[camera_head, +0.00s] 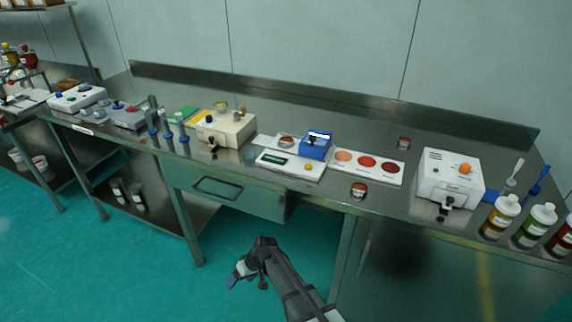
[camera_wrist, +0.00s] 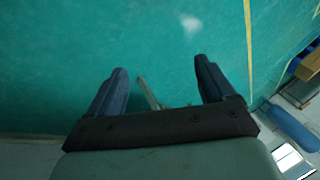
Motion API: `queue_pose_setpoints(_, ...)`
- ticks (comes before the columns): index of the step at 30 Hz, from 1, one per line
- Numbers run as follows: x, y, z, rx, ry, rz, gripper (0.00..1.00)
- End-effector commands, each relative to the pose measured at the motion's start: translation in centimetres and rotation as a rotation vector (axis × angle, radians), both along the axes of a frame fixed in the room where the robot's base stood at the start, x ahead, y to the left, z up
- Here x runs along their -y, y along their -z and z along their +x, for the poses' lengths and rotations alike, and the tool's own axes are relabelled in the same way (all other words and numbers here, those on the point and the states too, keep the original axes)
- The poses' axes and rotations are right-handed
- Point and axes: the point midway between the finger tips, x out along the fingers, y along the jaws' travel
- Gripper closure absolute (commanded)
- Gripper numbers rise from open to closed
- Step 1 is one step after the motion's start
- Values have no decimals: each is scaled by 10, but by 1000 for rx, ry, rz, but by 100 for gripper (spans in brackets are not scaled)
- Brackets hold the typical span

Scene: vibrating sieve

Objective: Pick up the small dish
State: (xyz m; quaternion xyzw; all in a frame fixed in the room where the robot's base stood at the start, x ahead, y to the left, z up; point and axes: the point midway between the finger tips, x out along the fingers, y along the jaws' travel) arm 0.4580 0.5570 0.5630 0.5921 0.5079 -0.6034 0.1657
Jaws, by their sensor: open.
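Several small round dishes with red contents are in the head view. One small dish (camera_head: 358,189) stands at the table's front edge, another small dish (camera_head: 404,143) stands farther back, and a third (camera_head: 287,141) is on the white scale (camera_head: 291,163). I cannot tell which one the task means. My gripper (camera_head: 236,280) hangs low in front of the table, below the tabletop and apart from all the dishes. In the wrist view my gripper (camera_wrist: 158,78) is open and empty, with its two dark blue fingers spread over the green floor. No dish shows clearly there.
The steel table (camera_head: 320,110) carries a blue box (camera_head: 316,145), a white card with coloured discs (camera_head: 367,166), a beige machine (camera_head: 225,128), a white machine (camera_head: 448,177) and bottles (camera_head: 500,216) at the right. A drawer (camera_head: 225,189) faces my arm.

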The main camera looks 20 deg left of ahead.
Motion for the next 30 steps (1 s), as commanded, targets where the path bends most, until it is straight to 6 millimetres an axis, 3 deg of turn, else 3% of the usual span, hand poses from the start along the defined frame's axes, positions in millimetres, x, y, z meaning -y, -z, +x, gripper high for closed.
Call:
queue_pose_setpoints(1, -32, -13, -7, 12, -40, 35, 17)
queue_pose_setpoints(3, -66, -31, -19, 24, -84, 77, 17)
queue_pose_setpoints(6, -104, -52, -36, 36, -137, 129, 17)
queue_pose_setpoints(12, -157, -84, -65, 51, -210, 203, 17)
queue_pose_setpoints(16, -184, -103, -82, 60, -251, 243, 17)
queue_pose_setpoints(20, -205, -125, -86, 73, -280, 275, 17)
queue_pose_setpoints(23, -213, -140, -80, 87, -296, 288, 17)
queue_pose_setpoints(30, -219, -180, -39, 139, -318, 299, 17)
